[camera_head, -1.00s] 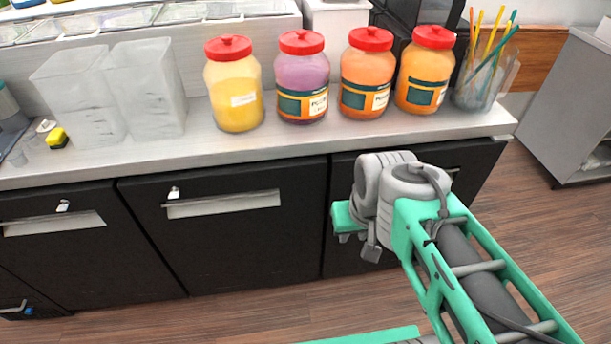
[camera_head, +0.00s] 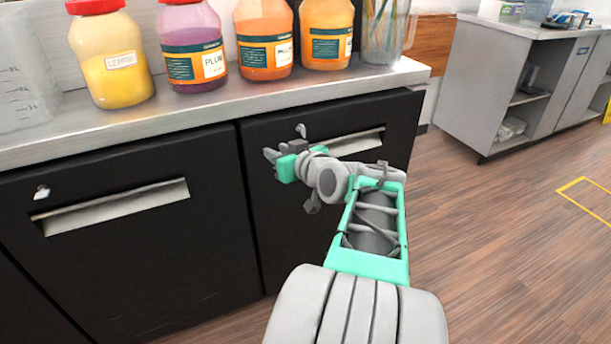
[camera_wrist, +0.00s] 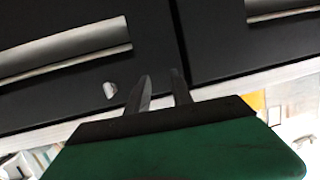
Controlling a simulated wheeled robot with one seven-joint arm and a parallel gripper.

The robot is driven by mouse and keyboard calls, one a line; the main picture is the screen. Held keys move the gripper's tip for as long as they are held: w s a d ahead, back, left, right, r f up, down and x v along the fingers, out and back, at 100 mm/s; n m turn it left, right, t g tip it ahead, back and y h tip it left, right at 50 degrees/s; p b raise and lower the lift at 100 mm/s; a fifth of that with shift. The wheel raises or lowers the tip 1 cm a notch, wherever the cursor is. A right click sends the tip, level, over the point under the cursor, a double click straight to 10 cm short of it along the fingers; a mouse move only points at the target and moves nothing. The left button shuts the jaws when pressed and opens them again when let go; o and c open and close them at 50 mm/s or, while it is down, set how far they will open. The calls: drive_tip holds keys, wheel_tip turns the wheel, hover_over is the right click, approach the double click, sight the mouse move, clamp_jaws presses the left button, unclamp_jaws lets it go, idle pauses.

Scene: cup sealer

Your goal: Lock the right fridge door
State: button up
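The right fridge door (camera_head: 350,190) is black and looks closed, with a long recessed silver handle (camera_head: 355,143). Its small silver lock (camera_head: 301,130) sits near the top, above the handle's left end. My gripper (camera_head: 279,151) is in front of this door's upper left part, just below and left of the lock. In the wrist view, which looks upside down, the lock (camera_wrist: 110,90) lies left of my fingers and apart from them. My gripper's two dark fingers (camera_wrist: 161,75) are parted, with nothing seen between them, near the gap between the doors.
The left neighbouring door (camera_head: 120,250) has its own handle and lock (camera_head: 42,192). The metal counter (camera_head: 220,108) overhangs the doors and carries several jars and a cup of straws (camera_head: 385,35). Wooden floor (camera_head: 480,230) is open to the right.

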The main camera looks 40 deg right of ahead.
sight(305, 132)
drive_tip(key=s+d+m+t+h+b, duration=0.1)
drive_tip(key=s+d+t+h+b, duration=0.3)
drive_tip(key=d, duration=0.5)
drive_tip(key=shift+g+y, duration=0.5)
drive_tip(key=shift+g, duration=0.1)
drive_tip(key=x, duration=0.7)
drive_tip(key=shift+f, duration=0.15)
clamp_jaws()
drive_tip(key=shift+d, duration=0.1)
